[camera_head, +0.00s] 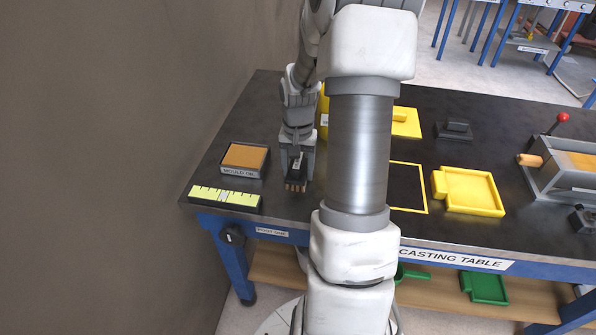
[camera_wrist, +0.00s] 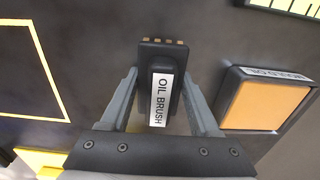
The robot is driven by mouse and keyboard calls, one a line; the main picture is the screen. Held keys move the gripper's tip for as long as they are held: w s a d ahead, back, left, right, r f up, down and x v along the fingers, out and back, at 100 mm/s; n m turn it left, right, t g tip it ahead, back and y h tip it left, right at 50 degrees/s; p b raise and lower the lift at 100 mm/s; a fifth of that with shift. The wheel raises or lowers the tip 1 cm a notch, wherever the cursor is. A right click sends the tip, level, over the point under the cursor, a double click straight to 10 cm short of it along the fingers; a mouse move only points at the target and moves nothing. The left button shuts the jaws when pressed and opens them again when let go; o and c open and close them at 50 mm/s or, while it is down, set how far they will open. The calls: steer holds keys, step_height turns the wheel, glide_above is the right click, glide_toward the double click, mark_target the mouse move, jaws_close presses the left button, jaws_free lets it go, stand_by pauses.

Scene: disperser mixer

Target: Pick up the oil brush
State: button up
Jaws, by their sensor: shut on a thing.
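The oil brush (camera_wrist: 163,62) is a black block with a white "OIL BRUSH" label and a row of tan bristle tufts along one edge. My gripper (camera_wrist: 160,98) is shut on it, one finger on each side, in the wrist view. In the head view the oil brush (camera_head: 296,178) hangs below my gripper (camera_head: 297,160), bristles down, near the left end of the black table. I cannot tell whether the bristles touch the tabletop.
The mould oil tray (camera_head: 244,158) with an orange pad lies left of the brush. A yellow-green scale strip (camera_head: 225,197) lies at the front left edge. A yellow outlined square (camera_head: 424,187) and yellow tray (camera_head: 470,191) lie to the right. A wall borders the left.

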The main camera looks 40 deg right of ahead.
mark_target(302, 161)
jaws_close()
steer(key=shift+r, duration=0.6)
steer(key=r, duration=0.1)
steer(key=r+p, duration=0.1)
steer(key=r, duration=0.1)
steer(key=shift+s+d+r, duration=0.3)
steer(key=shift+s+r, duration=0.1)
steer(key=s+d+r+p, duration=0.2)
steer(key=s+d+r, duration=0.2)
steer(key=s, duration=0.5)
step_height(302, 161, up, 2)
steer(key=shift+s+d, duration=0.3)
steer(key=shift+d, duration=0.1)
steer(key=shift+o, duration=1.4)
jaws_free()
steer(key=c, duration=0.5)
